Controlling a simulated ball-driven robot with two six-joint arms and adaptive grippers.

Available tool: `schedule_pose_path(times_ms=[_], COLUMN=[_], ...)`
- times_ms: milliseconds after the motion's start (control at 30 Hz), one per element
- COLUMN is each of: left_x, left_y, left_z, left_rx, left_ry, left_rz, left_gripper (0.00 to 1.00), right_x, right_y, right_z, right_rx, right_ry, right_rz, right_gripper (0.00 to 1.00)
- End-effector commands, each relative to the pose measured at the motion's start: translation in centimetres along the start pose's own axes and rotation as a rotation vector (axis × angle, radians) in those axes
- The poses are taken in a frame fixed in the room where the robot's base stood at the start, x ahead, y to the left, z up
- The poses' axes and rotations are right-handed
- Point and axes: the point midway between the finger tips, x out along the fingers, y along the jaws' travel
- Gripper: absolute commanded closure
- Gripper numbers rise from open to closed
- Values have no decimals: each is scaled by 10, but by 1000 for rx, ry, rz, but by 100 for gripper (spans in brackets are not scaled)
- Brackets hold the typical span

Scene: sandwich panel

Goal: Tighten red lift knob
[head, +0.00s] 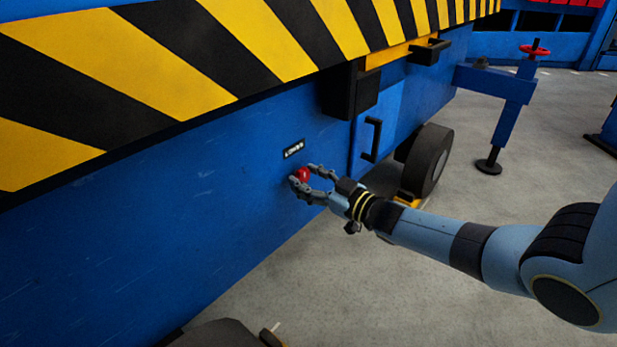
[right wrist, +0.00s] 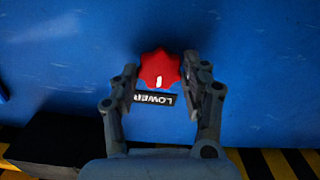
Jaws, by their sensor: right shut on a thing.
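The red lift knob (head: 303,174) is a small lobed knob on the blue side panel, just below a black label (head: 293,149). In the right wrist view the knob (right wrist: 158,70) shows a white mark on its face, and the label (right wrist: 155,99) reads "LOWER". My right gripper (head: 304,175) is shut on the knob, with one finger on each side of it. My left gripper is not in view.
A yellow-black striped edge (head: 260,45) overhangs the blue panel (head: 150,215). A black box (head: 342,90), a door handle (head: 373,140) and a wheel (head: 428,160) lie right of the knob. A blue outrigger leg (head: 507,120) stands farther back. Grey floor (head: 430,290) is open below my right arm.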

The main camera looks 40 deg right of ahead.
Motion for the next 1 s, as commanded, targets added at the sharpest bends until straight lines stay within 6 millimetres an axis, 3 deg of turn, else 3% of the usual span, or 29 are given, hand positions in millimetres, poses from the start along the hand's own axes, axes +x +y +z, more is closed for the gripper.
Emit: schedule_pose_path(times_ms=[733,767,900,1000], left_x=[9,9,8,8], left_y=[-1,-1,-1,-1], left_z=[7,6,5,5], left_rx=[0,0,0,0], left_ry=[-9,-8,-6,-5], left_rz=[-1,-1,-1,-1], left_gripper=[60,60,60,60], right_x=[-1,-1,-1,-1], right_y=[0,0,0,0], right_z=[2,2,2,1], right_rx=[88,88,87,86], right_ry=[-5,-5,-4,-2], right_rz=[1,1,1,0], right_gripper=[86,50,31,31])
